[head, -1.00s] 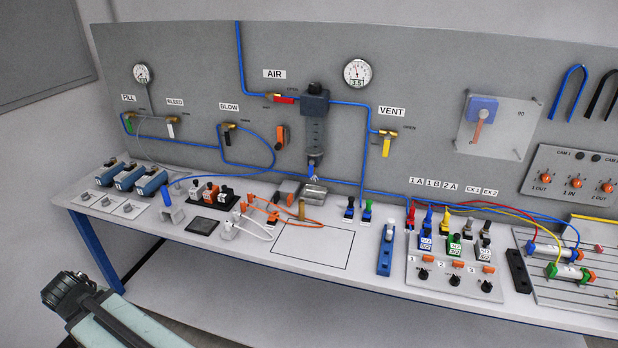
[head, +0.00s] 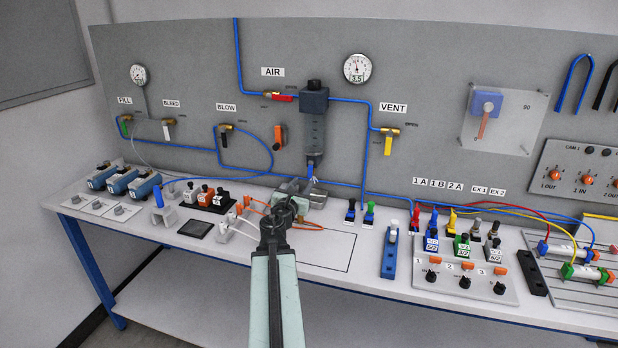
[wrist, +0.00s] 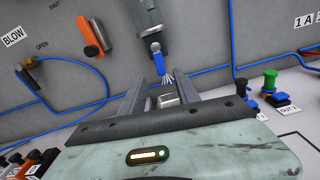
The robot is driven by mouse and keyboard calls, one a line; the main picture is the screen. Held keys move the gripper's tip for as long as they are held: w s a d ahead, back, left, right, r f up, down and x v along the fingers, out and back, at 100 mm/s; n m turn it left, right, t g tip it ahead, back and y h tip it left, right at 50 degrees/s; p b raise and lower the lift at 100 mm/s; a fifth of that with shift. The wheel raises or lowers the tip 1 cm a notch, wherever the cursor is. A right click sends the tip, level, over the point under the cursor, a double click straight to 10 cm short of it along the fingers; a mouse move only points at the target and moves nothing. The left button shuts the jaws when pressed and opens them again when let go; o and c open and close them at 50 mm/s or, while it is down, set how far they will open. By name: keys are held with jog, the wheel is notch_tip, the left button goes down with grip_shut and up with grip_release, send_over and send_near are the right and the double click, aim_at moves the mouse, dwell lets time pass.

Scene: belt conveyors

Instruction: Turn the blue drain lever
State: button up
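The blue drain lever (head: 311,170) hangs below the dark filter bowl (head: 312,130) on the grey panel. In the wrist view the lever (wrist: 159,62) points downward, just beyond and between my fingertips. Thin pale streaks show at its lower end. My gripper (wrist: 163,82) is open, with its two fingers apart on either side of the view below the lever. No contact with the lever is visible. In the head view my gripper (head: 290,196) is over the bench, in front of and below the filter, and its fingers are hard to make out.
A metal block (wrist: 166,101) shows between my fingers, on the bench below the filter. An orange lever (wrist: 92,36) is left of the filter. Blue and green plugs (wrist: 270,80) stand to the right. Blue tubing (head: 340,183) runs along the panel's base.

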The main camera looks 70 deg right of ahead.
aim_at(310, 172)
jog(key=d, duration=0.7)
jog(key=shift+w+d, duration=0.2)
jog(key=shift+w, duration=0.1)
grip_shut()
